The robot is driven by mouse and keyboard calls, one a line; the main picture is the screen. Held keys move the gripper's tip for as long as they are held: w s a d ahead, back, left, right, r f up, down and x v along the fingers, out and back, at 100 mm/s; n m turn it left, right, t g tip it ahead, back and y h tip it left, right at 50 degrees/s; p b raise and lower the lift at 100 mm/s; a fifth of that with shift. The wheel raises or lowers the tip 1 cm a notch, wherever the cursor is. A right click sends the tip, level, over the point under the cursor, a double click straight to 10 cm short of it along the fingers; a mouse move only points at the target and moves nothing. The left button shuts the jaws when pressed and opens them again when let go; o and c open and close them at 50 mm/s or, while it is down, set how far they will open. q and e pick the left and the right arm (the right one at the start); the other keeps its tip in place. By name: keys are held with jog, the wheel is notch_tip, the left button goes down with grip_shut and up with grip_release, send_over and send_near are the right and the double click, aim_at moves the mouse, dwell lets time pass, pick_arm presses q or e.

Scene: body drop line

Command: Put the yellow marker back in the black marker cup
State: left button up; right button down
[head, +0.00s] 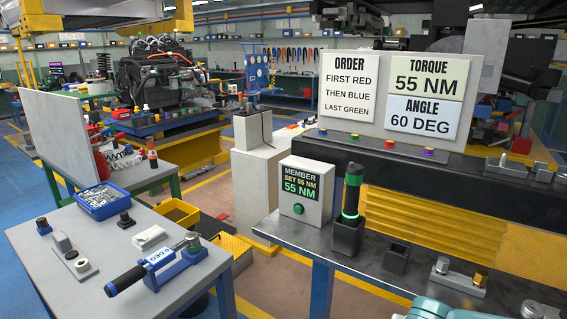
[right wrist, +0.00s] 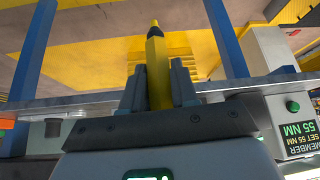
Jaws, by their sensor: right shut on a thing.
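The yellow marker (right wrist: 157,68) is held between the two fingers of my right gripper (right wrist: 157,88), with its tapered tip pointing away from the gripper. In the head view the marker does not show; only a pale teal part of my right arm shows at the bottom edge. The black marker cup (head: 396,258) appears to be the small square open holder on the dark metal bench, right of the tool in its stand. No marker shows in it. My left gripper is in neither view.
A black, green-lit tool (head: 351,195) stands upright in a holder beside the cup. A display box (head: 305,195) stands to its left. A metal fixture (head: 459,276) with a yellow part sits right of the cup. Some bare bench lies between them.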

jog(key=w+a+f+n+y, duration=0.1)
jog(key=a+f+n+y, duration=0.1)
jog(key=a+n, duration=0.3)
jog(key=shift+a+t+y, duration=0.35)
jog(key=shift+t+y, duration=0.05)
